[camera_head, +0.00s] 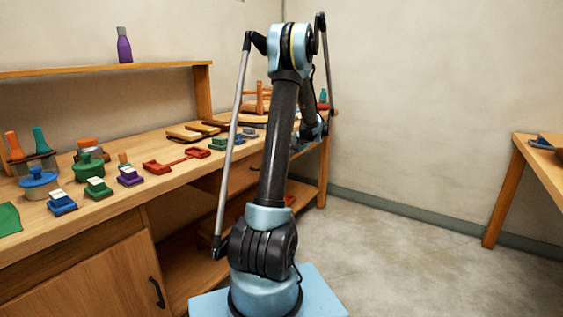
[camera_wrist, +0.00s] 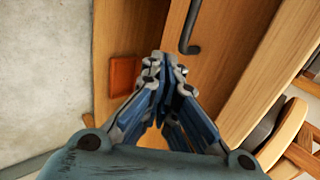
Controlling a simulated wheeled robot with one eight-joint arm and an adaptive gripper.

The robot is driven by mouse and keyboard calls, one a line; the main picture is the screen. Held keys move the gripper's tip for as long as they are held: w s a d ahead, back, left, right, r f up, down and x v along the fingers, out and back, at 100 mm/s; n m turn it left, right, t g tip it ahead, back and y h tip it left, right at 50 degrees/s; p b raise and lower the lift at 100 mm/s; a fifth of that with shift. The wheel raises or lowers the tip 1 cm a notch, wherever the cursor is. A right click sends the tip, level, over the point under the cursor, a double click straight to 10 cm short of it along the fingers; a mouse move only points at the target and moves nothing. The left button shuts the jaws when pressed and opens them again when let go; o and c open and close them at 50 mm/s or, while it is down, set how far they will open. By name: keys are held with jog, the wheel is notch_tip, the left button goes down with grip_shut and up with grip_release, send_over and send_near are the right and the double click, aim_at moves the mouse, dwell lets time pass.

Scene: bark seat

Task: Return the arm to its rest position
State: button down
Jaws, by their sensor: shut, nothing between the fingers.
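My gripper (camera_wrist: 165,75) is in the wrist view, its blue and grey fingers brought together with nothing between them. Behind the fingertips are the wooden front of the workbench and a dark door handle (camera_wrist: 190,30). In the head view my arm (camera_head: 278,140) stands upright from its light blue base, bends at the top and reaches down on the far side. The gripper end is mostly hidden behind the arm there, near the right end of the workbench (camera_head: 130,200). A red-brown block (camera_wrist: 125,76) shows left of the fingers in the wrist view.
The bench holds a blue pot (camera_head: 39,183), a green pot (camera_head: 89,168), a red tool (camera_head: 176,160) and several small coloured blocks. A purple bottle (camera_head: 124,46) stands on the raised shelf. Another table (camera_head: 508,185) is at the right. The floor (camera_head: 390,250) between is clear.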

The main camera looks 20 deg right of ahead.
jog(key=v, duration=0.8)
jog(key=s+a+r+n+g, duration=0.1)
jog(key=s+a+n, duration=0.1)
jog(key=s+a, duration=0.55)
jog(key=s+a+r+n+g+h, duration=0.15)
jog(key=s+a, duration=0.25)
jog(key=a, duration=0.7)
jog(key=s+a+r+n+g, duration=0.1)
jog(key=s+a+r+n, duration=0.1)
jog(key=s+a, duration=0.6)
jog(key=s+a+f+n+h, duration=0.1)
jog(key=s+a+f+n, duration=0.1)
jog(key=s, duration=0.5)
jog(key=s+a+f+n+h, duration=0.1)
jog(key=s+a+f+n, duration=0.1)
jog(key=s+a+f, duration=0.2)
jog(key=s+a+f+n+g+h, duration=0.1)
jog(key=s+a+f, duration=0.3)
jog(key=s, duration=0.5)
jog(key=shift+s+f+n, duration=0.4)
jog(key=shift+f+n, duration=0.15)
jog(key=shift+f, duration=0.3)
